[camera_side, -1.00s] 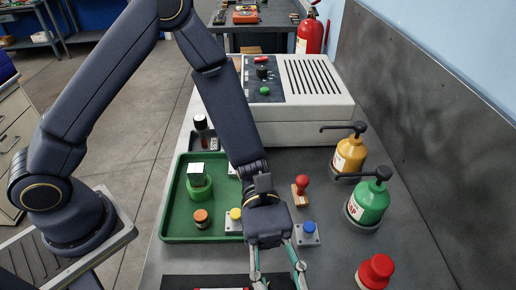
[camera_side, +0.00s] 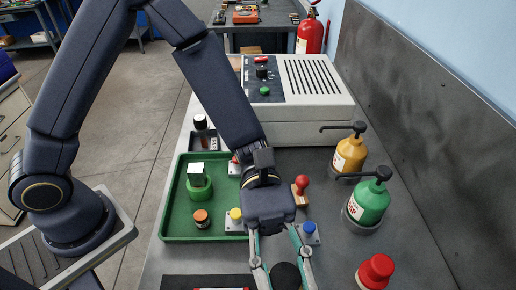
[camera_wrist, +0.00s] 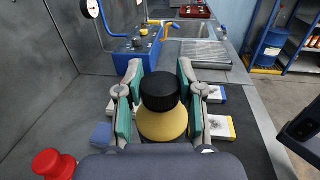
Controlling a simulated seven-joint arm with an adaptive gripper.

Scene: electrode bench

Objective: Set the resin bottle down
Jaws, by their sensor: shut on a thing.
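In the wrist view, a pale yellow bottle with a black cap (camera_wrist: 162,120), which I take to be the resin bottle, stands between the two green-padded fingers of my gripper (camera_wrist: 160,95). The fingers are shut on its sides. Its base is hidden, so I cannot tell whether it touches the bench. In the side view, my gripper (camera_side: 283,262) points down at the bottom edge of the picture. Only the black cap of the bottle (camera_side: 287,275) shows there, between the fingers.
A blue button (camera_side: 309,228), a red-handled stamp (camera_side: 301,186) and a green tray (camera_side: 176,226) are nearby. Green (camera_side: 369,203) and yellow (camera_side: 350,155) pump bottles stand further right. Cards (camera_wrist: 219,127) lie beside the bottle in the wrist view.

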